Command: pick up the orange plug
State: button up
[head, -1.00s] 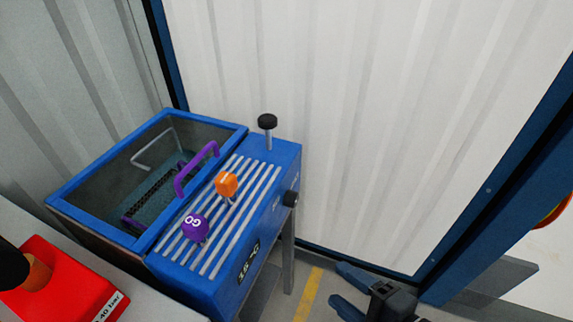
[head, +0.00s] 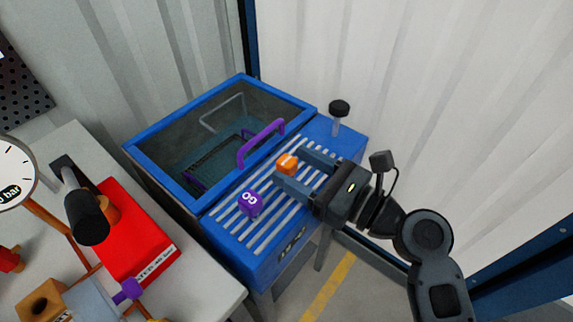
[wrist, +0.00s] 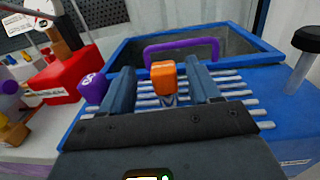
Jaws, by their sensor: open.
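The orange plug (head: 287,163) stands on the slatted top of the blue machine (head: 240,262). In the wrist view the orange plug (wrist: 164,76) shows between and a little beyond my two fingers, with its metal stem below the orange head. My gripper (head: 297,166) is open, with one finger on each side of the plug in the head view. In the wrist view my gripper (wrist: 160,82) holds nothing, and I cannot tell whether a finger touches the plug.
A purple plug (head: 250,203) stands close by on the slats. A purple handle (head: 260,143) belongs to the glass-lidded basin behind. A black knob (head: 339,107) rises at the right back corner. A red box (head: 135,245) sits on the left bench.

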aim_at(280, 157)
jog(key=shift+x, duration=2.4)
jog(key=shift+w+d, duration=0.1)
jog(key=shift+c, duration=0.3)
jog(key=c, duration=1)
